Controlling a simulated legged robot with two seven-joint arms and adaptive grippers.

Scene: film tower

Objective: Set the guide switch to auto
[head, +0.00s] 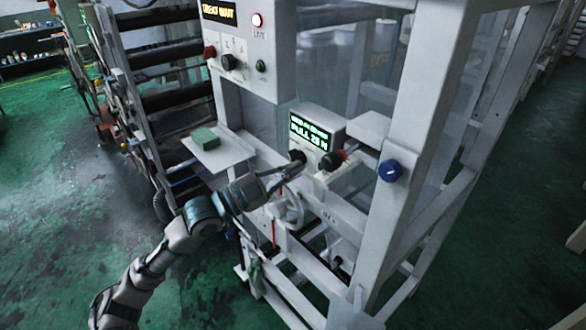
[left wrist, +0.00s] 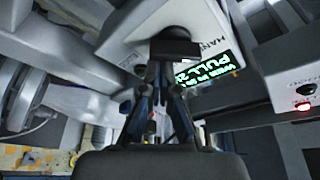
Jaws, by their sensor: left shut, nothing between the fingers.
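A small white box (head: 321,121) in the frame carries a green-lit display (head: 310,135) reading "PULL" and a number; its upper line is too small to read. A black knob (head: 297,156) sits low on this box. In the left wrist view the knob (left wrist: 175,45) stands beside lettering that starts "HAN", so it appears to be the guide switch. Which way it is turned cannot be told. My left gripper (head: 295,169) is shut and empty, its fingertips (left wrist: 158,72) right at the knob; contact is unclear. My right gripper does not show.
A green block (head: 205,138) lies on a small shelf (head: 222,157). A blue knob (head: 390,170) is on the right post.

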